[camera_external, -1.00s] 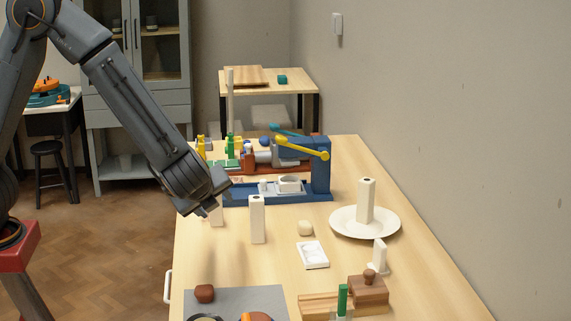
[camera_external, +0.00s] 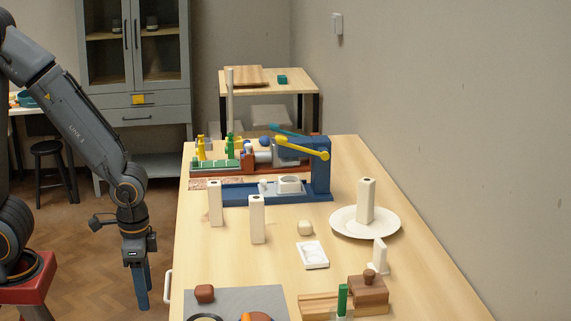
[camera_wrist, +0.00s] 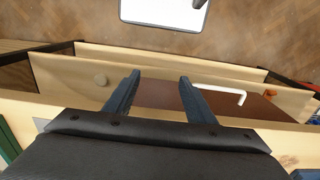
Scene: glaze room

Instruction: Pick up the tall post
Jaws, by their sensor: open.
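Several cream-white posts stand upright. One post (camera_external: 215,204) is at the table's left edge, a second post (camera_external: 257,220) stands just right of and nearer than it, and a third post (camera_external: 366,202) stands on a white plate (camera_external: 343,228). My gripper (camera_external: 142,303) points down, off the table's left side, apart from every post. In the wrist view my gripper (camera_wrist: 158,80) is open and empty, with no post visible.
A blue press (camera_external: 320,170) with a yellow lever stands behind the posts. A small white tray (camera_external: 313,263), a beige lump (camera_external: 305,228) and a wooden block (camera_external: 369,292) are nearer. A white handle (camera_external: 167,287) juts from the table's left side, close to my gripper.

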